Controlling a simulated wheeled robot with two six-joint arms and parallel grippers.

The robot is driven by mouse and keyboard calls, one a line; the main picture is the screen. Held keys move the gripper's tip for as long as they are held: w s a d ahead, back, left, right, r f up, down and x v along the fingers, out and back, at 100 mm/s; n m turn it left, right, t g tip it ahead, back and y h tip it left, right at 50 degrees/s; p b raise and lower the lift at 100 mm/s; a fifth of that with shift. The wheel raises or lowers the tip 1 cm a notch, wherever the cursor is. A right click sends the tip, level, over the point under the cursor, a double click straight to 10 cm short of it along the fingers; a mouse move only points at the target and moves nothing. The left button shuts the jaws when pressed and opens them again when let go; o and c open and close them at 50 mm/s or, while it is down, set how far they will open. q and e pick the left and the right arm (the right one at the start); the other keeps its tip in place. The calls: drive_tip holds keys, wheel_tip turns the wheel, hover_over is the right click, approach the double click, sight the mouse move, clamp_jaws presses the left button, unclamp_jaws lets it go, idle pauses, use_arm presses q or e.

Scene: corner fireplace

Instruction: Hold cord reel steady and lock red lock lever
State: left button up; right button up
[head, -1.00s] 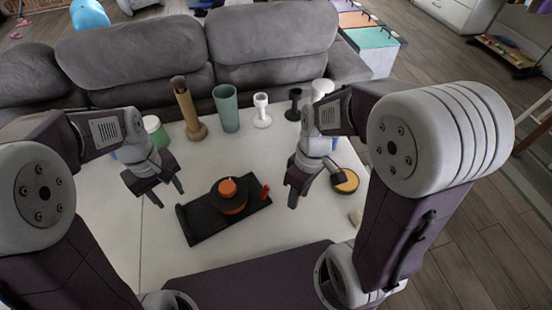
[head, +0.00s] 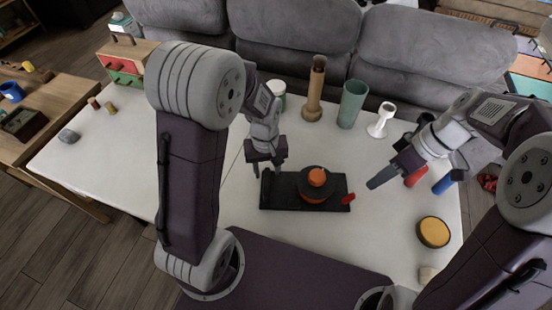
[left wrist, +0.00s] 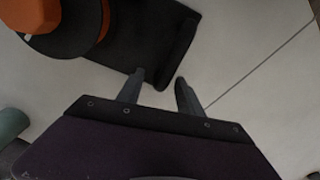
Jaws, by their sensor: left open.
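The cord reel (head: 314,190), black with an orange hub, sits on a flat black base (head: 280,195) on the white table. The red lock lever (head: 348,199) sticks out at the base's right end. In the left wrist view the reel (left wrist: 65,42) is cut off at the upper left, and the lever is out of view. My left gripper (head: 269,170) is open and empty by the raised left end of the base. My right gripper (head: 385,177) is right of the lever, with one finger clearly visible.
Behind the base stand a brown tube holder (head: 314,95), a green cup (head: 352,104) and a white goblet (head: 381,121). A red item (head: 415,178), a blue item (head: 443,184) and a yellow-topped disc (head: 433,231) lie at right. The table's left part is mostly clear.

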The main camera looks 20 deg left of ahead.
use_arm(q)
drive_tip(key=shift+f, duration=0.75)
drive_tip(key=shift+c, duration=0.3)
clamp_jaws()
idle(0.5)
use_arm(e)
clamp_jaws()
